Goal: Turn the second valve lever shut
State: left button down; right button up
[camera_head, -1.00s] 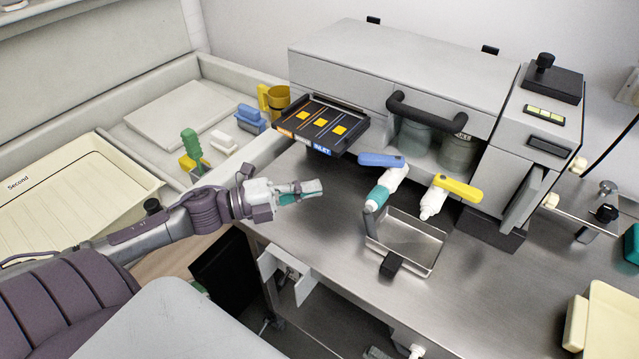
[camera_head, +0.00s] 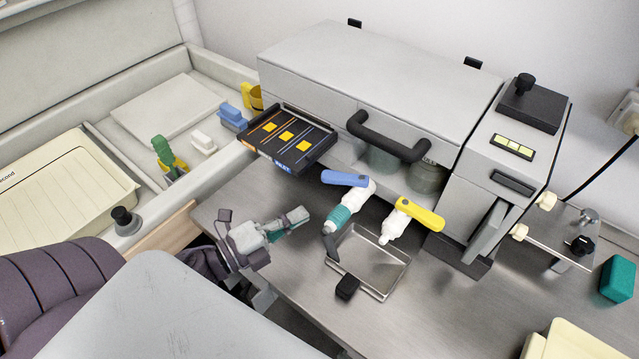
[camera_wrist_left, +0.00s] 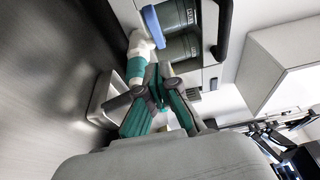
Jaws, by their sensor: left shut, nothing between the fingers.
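Two valves stick out below the front of the grey cabinet. One has a blue lever (camera_head: 345,178) on a white body with a teal band (camera_head: 341,217). The other, to its right, has a yellow lever (camera_head: 419,213) on a white body. My left gripper (camera_head: 304,214) is shut and empty above the steel counter, left of the blue-levered valve and apart from it. In the left wrist view, the shut fingers (camera_wrist_left: 158,84) show before the blue lever (camera_wrist_left: 151,25). The yellow lever cannot be made out there. My right gripper is not in view.
A steel tray (camera_head: 407,262) with a black grip lies below the valves. A black slotted panel (camera_head: 327,147) juts out at their upper left, and a black handle (camera_head: 390,142) bows out above them. The counter (camera_head: 455,315) right of the tray is clear.

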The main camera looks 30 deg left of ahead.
aim_at(328, 182)
pick_arm(q)
jog(key=w, duration=0.2)
jog(key=w+p, duration=0.1)
jog(key=w, duration=0.2)
jog(key=w+d+p, duration=0.1)
jog(key=w, duration=0.1)
jog(key=shift+w, duration=0.2)
jog(key=shift+w+a+p, duration=0.15)
jog(key=shift+w+p, duration=0.15)
jog(key=shift+w, duration=0.1)
jog(key=shift+w+a+f+m+g+h+b, duration=0.15)
jog(key=shift+w+a+m+g+h+b, duration=0.25)
jog(key=shift+h, duration=0.3)
jog(key=shift+w+a+m+h, duration=0.1)
jog(key=shift+w+m+h, duration=0.1)
jog(key=shift+m+h, duration=0.15)
jog(key=shift+w+a, duration=0.55)
jog(key=shift+w, duration=0.35)
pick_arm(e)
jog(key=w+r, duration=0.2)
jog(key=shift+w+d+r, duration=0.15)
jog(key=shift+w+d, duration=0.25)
pick_arm(q)
jog(key=shift+s, duration=0.1)
